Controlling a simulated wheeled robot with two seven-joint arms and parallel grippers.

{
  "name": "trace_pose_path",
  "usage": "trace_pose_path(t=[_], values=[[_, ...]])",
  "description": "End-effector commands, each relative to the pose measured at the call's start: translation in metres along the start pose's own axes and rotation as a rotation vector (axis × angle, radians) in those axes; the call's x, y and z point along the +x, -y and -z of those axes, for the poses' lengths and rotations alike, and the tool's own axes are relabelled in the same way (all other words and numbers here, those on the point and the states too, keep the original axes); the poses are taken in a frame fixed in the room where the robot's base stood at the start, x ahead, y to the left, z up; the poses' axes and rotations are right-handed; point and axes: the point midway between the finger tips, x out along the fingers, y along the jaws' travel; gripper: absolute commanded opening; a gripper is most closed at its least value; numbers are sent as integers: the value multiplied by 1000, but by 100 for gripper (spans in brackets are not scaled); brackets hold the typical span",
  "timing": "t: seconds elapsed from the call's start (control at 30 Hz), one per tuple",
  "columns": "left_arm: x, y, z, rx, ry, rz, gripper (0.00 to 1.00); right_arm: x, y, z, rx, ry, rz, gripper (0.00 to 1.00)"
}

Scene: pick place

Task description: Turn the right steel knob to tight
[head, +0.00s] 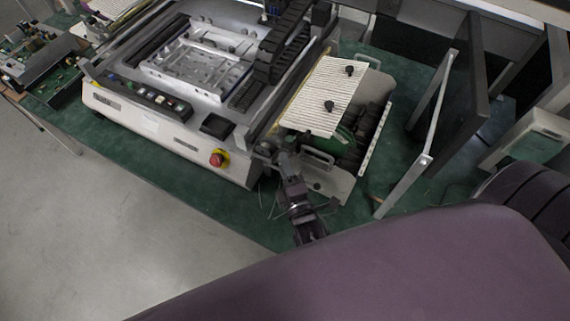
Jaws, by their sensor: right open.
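My right gripper (284,160) reaches up from behind a large purple link of my own arm, at the front right corner of the machine (170,127). It is open, and its tips are close to a small greyish metal part (265,149) on that corner. I cannot tell whether this part is the right steel knob, or whether the gripper touches it. The gripper covers part of this corner. My left gripper is not in view.
A ribbed white plate (318,88) with two black knobs (350,70) (329,106) lies right of the machine's bed. A red stop button (219,158) is on the front. A grey metal frame (420,160) stands on the green table (235,212) at right.

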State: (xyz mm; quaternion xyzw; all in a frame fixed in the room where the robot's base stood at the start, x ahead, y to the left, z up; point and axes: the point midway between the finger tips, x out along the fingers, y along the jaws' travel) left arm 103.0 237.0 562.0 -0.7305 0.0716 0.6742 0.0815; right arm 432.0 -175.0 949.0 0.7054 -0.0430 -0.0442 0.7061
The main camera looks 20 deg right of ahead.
Motion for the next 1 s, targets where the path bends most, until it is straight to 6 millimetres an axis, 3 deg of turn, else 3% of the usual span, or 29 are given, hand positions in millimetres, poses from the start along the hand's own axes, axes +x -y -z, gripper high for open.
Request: trace_pose_path(t=[0.1,0.23,0.57,0.73,1.0], values=[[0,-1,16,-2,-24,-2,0,1,0,0,0,0,0,44],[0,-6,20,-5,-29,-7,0,1,0,0,1,-1,0,44],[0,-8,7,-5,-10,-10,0,1,0,0,0,-1,0,1],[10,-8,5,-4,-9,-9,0,1,5,0,27,0,-28,1],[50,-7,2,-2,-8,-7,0,2,12,1,201,0,-200,1]])
